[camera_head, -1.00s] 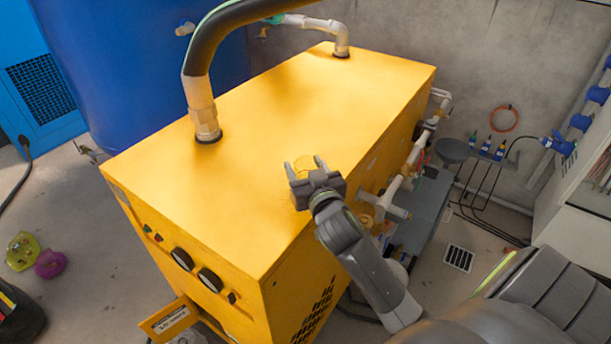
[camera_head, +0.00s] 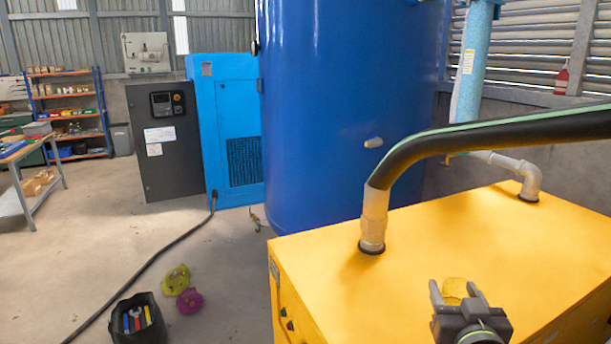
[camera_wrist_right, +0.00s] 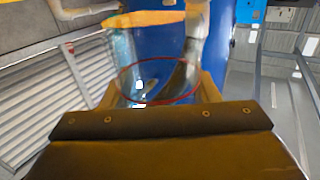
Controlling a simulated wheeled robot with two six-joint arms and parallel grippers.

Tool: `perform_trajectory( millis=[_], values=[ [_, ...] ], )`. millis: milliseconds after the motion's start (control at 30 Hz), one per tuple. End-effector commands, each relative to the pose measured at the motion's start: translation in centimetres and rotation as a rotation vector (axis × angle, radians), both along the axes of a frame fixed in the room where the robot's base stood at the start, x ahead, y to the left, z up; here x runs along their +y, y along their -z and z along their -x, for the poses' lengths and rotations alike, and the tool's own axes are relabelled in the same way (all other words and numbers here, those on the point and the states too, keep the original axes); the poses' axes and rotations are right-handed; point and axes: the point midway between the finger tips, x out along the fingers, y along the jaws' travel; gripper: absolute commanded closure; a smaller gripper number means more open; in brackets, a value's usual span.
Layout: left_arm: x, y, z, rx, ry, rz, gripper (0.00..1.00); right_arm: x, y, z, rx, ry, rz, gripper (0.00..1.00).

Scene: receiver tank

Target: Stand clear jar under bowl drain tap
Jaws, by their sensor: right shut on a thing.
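My right gripper (camera_head: 456,291) is above the top of the yellow cabinet in the head view. It is shut on the clear jar (camera_head: 454,284), which looks yellow because the cabinet shows through it. In the right wrist view the clear jar (camera_wrist_right: 158,82) is between the two fingers, with a thin red ring on it. Whether the jar touches the cabinet top is hard to tell. The bowl drain tap cannot be made out in either current view. My left gripper is not in view.
The yellow cabinet (camera_head: 440,230) fills the lower right, with a black hose (camera_head: 470,142) rising from its top. A blue tank (camera_head: 340,100) stands behind it.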

Motion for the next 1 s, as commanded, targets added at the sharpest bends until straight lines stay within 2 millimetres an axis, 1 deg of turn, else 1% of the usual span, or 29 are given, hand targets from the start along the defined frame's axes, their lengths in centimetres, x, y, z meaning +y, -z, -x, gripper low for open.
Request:
perform_trajectory(
  millis=[33, 200, 300, 400, 567, 1000],
  values=[
    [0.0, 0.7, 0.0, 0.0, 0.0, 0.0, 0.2, 1.4, 0.3, 0.3, -0.004, -0.023, -0.012, 0.73],
    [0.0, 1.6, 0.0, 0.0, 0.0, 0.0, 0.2, 4.9, -0.1, 1.1, -0.009, -0.091, -0.01, 0.73],
    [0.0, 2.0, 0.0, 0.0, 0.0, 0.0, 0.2, 6.4, -0.5, 1.6, -0.016, -0.121, -0.004, 0.73],
    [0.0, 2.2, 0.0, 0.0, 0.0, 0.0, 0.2, 7.3, -0.8, 1.9, -0.022, -0.141, 0.002, 0.73],
    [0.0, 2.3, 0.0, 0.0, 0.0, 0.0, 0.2, 7.9, -1.1, 2.1, -0.026, -0.154, 0.006, 0.73],
    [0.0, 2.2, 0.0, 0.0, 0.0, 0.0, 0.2, 7.9, -1.1, 2.1, -0.025, -0.154, 0.007, 0.73]
  ],
)
